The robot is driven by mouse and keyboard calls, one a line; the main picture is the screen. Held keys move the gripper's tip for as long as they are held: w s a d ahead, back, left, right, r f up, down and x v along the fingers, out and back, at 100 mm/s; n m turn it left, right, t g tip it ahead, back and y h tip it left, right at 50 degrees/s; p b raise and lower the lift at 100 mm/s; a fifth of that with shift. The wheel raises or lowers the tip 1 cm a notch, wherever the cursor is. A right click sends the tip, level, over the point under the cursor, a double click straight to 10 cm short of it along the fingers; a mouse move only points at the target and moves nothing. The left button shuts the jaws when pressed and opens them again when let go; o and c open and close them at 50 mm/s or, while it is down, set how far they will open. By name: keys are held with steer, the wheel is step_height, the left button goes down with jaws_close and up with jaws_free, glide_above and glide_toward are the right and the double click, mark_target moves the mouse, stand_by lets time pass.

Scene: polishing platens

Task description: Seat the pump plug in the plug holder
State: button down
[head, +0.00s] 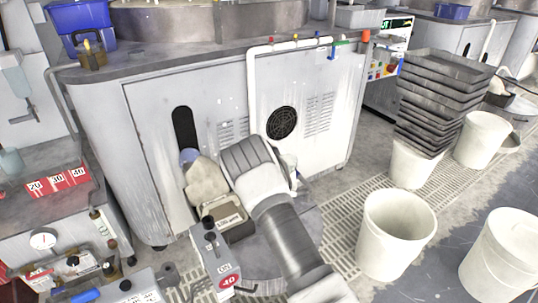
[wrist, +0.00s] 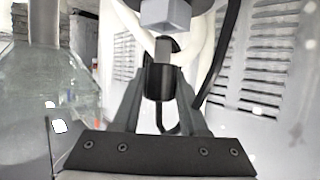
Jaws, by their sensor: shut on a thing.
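In the wrist view, my gripper (wrist: 160,92) is shut on a small black plug (wrist: 161,78) with a grey block-shaped top, which I take to be the pump plug. The plug stands upright between the two dark fingers. Directly above it is a grey angular block (wrist: 166,14) under a dark round part, cut off by the top edge; it may be the plug holder, but I cannot be sure. The plug's top comes close to this block; I cannot tell whether they touch. In the head view my own arm hides the gripper and plug.
A white pipe (head: 251,85) runs down the grey machine cabinet (head: 155,115). A dark cable (wrist: 222,52) hangs beside the plug. White buckets (head: 395,235) and stacked trays (head: 440,90) stand at the right. A control box (head: 222,262) stands left of my arm.

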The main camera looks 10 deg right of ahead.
steer(key=shift+f+b, duration=0.5)
steer(key=shift+f, duration=1.15)
steer(key=shift+c, duration=1.8)
jaws_free()
steer(key=p+v, duration=0.5)
steer(key=v, duration=1.2)
steer(key=shift+s+a+p, duration=0.2)
steer(key=shift+a+p, duration=0.05)
steer(key=shift+p, duration=0.1)
